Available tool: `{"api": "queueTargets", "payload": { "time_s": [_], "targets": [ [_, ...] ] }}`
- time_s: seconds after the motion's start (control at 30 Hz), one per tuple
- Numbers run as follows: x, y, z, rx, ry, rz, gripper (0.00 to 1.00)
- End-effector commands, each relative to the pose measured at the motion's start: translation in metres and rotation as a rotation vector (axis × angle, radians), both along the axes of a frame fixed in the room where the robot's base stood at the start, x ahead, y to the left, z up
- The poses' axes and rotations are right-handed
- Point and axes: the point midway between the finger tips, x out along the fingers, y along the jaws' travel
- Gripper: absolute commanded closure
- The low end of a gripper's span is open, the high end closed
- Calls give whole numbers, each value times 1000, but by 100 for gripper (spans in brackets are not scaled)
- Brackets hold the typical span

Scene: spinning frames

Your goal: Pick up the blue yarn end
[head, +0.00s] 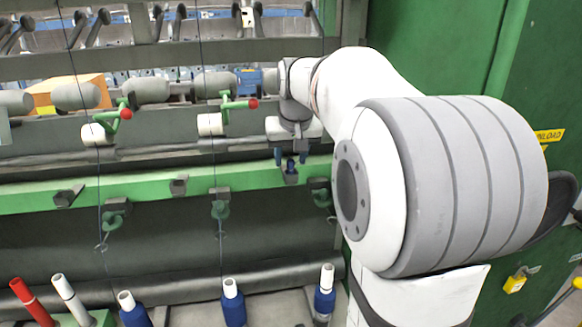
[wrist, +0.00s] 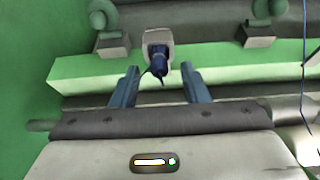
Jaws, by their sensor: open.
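The blue yarn end (wrist: 158,62) is a small dark blue bundle with a loose dark strand hanging from it. It sits in a grey holder (wrist: 157,38) on the green rail. In the head view the yarn end (head: 291,167) shows small, just below my gripper (head: 290,156). In the wrist view my gripper (wrist: 159,72) is open, with one blue finger on each side of the yarn end in the picture. The fingers look apart from it. I cannot tell the exact depth between them.
The green rail (head: 145,197) runs across the machine with several grey brackets and green hooks. Thin yarns hang vertically at left, and one (wrist: 304,60) runs at right in the wrist view. Blue bobbins (head: 233,307) stand below. A green panel (head: 440,45) closes the right side.

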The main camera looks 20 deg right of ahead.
Motion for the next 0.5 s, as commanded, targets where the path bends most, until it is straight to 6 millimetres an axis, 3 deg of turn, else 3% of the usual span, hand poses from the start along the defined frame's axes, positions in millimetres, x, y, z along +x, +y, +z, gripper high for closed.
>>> {"api": "queueTargets", "payload": {
  "time_s": [0.27, 0.5],
  "targets": [
    [1, -1, -4, -1, 0, -1, 59],
    [1, -1, -4, 0, 0, -2, 79]
  ]
}}
